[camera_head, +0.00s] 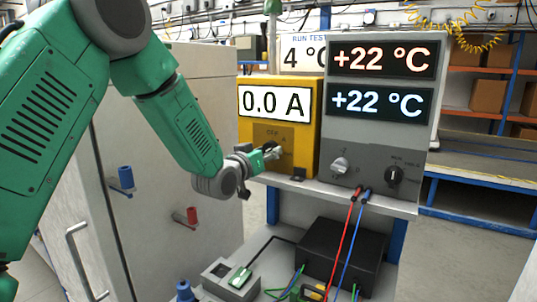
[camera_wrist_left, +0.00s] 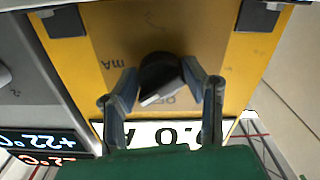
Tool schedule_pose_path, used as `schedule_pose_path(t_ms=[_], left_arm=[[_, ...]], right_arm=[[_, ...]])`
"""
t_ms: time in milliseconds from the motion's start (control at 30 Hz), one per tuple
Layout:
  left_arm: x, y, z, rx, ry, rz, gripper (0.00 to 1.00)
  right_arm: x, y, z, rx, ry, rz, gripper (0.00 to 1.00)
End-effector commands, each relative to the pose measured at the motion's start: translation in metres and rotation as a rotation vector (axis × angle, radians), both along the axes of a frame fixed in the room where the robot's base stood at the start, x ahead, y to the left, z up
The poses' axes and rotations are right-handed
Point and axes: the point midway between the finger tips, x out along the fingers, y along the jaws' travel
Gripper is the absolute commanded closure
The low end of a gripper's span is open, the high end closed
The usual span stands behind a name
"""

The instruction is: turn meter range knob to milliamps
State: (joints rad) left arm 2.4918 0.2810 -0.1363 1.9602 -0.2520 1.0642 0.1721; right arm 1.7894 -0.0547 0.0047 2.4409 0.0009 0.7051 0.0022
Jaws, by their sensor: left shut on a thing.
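The yellow meter (camera_head: 311,120) stands on the shelf, and its display (camera_head: 275,103) reads 0.0 A. My left gripper (camera_head: 276,151) is at the meter's lower front panel. In the left wrist view the black range knob (camera_wrist_left: 160,76) sits between the two fingers of my left gripper (camera_wrist_left: 161,82), which is shut on it. A white mark on the knob points toward the lettering beside the display. An "mA" label (camera_wrist_left: 112,64) shows on the panel to the left of the knob in that view. In the head view the gripper largely hides the knob. My right gripper is not in view.
A grey unit (camera_head: 385,140) right of the meter shows two +22 °C readouts, with a silver knob (camera_head: 340,166) and a black knob (camera_head: 396,175). Red and blue leads (camera_head: 350,220) hang below it. A grey cabinet (camera_head: 160,150) stands at left.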

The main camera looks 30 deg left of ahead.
Motion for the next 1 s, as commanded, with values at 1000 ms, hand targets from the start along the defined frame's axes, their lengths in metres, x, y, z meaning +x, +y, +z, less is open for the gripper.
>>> schedule_pose_path(t_ms=[1000], left_arm=[[-0.001, 0.002, -0.002, 0.751, 0.048, 0.000, 0.90]], right_arm=[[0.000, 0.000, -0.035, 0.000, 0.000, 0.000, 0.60]])
